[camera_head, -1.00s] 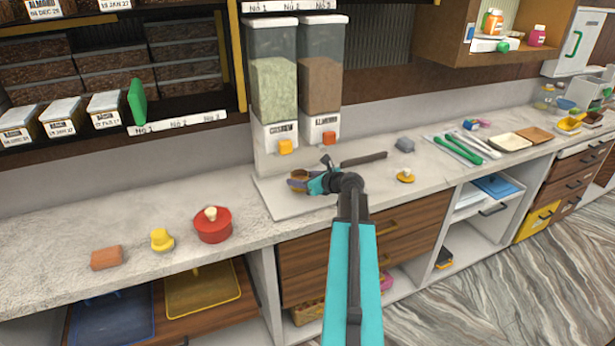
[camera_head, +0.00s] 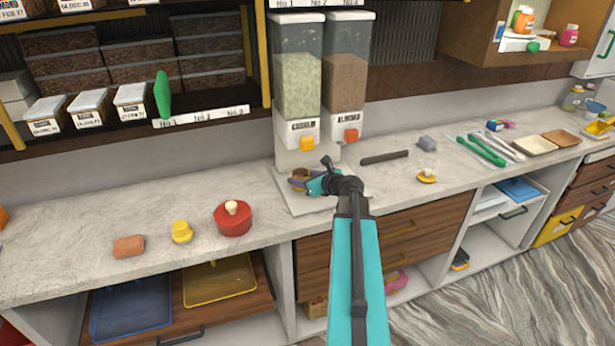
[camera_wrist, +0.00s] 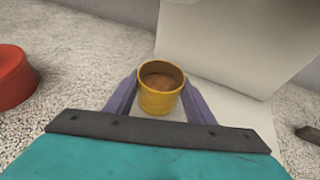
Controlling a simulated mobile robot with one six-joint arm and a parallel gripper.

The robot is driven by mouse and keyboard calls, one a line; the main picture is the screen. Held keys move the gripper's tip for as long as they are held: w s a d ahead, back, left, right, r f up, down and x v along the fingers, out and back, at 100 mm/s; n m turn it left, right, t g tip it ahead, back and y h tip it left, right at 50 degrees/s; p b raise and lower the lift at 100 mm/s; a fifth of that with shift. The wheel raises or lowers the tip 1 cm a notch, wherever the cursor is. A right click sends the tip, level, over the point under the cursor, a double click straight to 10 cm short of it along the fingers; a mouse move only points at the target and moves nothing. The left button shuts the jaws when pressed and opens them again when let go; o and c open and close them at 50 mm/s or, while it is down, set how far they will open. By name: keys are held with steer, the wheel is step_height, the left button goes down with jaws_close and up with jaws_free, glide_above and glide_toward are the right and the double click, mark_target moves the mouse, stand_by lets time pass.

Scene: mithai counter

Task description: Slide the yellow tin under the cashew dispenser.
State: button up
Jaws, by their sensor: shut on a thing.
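The yellow tin (camera_wrist: 160,101) is open-topped with a brown inside. It stands upright between the two purple fingers of my gripper (camera_wrist: 160,103) in the wrist view, on the white base plate (camera_wrist: 235,112). In the head view the tin (camera_head: 301,175) is partly hidden by my gripper (camera_head: 303,184), which is shut on it. The cashew dispenser (camera_head: 298,85) is the left one of two, with pale green contents and an orange outlet (camera_head: 307,143). The tin is at the front of the dispenser stand, roughly below that outlet; exact alignment is hard to tell.
The almond dispenser (camera_head: 345,85) stands right beside it. A red pot (camera_head: 233,219), a yellow knobbed piece (camera_head: 182,232) and a brown block (camera_head: 128,246) are on the counter to the left. A dark bar (camera_head: 384,158) and a grey block (camera_head: 427,143) lie to the right.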

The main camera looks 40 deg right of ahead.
steer(key=o, duration=1.2)
steer(key=shift+o, duration=0.2)
steer(key=shift+a, duration=0.1)
